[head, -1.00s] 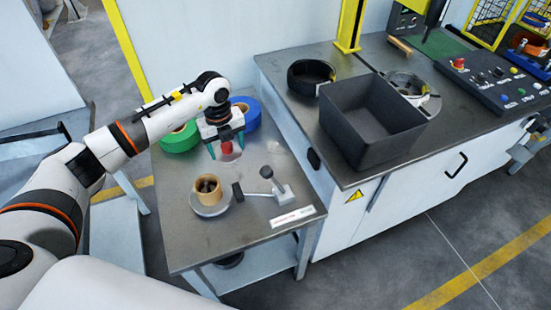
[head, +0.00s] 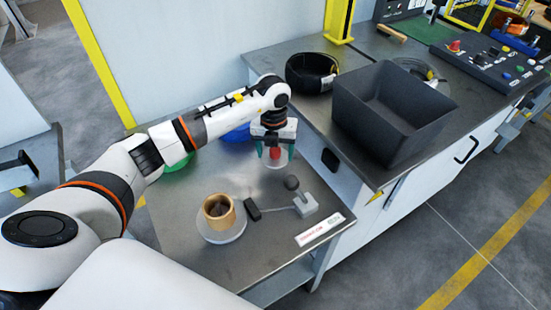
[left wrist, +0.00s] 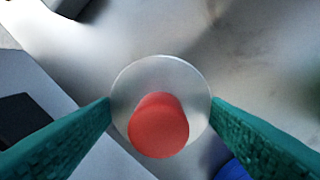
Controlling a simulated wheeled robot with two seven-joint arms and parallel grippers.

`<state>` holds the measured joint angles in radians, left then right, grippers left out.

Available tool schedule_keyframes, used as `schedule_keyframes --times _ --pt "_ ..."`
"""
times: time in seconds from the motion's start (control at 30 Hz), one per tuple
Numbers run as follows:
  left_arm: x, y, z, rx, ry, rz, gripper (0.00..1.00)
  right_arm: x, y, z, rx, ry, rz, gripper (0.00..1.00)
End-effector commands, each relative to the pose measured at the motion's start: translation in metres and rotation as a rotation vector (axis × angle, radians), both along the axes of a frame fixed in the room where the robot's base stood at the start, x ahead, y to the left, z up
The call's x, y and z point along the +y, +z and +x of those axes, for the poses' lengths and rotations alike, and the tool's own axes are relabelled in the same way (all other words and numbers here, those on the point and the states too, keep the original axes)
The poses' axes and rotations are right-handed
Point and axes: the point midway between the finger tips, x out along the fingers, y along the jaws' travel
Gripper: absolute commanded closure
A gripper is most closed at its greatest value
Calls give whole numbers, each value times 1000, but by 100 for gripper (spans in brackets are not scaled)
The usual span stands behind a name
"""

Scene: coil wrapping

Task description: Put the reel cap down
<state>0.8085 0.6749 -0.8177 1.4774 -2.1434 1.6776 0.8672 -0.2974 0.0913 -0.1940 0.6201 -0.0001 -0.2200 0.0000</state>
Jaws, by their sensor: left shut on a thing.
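The reel cap is a pale, see-through disc with a red knob (head: 275,154); it also shows in the left wrist view (left wrist: 158,128). My left gripper (head: 274,157) is shut on the cap, with teal fingers at opposite sides of the disc. It is at the back right of the small metal table (head: 180,215). I cannot tell whether the cap touches the tabletop. The tan reel (head: 219,212) stands on a round pale base (head: 222,234) nearer the front, apart from the cap. My right gripper is not in view.
Green (head: 178,168) and blue (head: 237,134) rolls are partly hidden behind my left arm. A dark bin (head: 372,125) and black coil (head: 312,72) stand on the neighbouring bench. The table's front left is clear.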

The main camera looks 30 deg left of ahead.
Motion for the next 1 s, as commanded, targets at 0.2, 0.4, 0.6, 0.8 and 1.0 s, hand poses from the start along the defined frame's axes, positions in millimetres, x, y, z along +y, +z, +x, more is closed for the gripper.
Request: schedule_keyframes --times 0.2,0.4,0.6,0.8,1.0 --pt "0 -29 -1 3 1 -1 60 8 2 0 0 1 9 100" --pt "0 -35 0 -2 0 1 60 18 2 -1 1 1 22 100" --pt "0 -39 0 -1 0 0 60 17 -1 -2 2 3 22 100" --pt "0 -38 0 -1 1 0 10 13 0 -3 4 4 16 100" --pt "0 -38 0 0 1 0 10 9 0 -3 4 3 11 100"
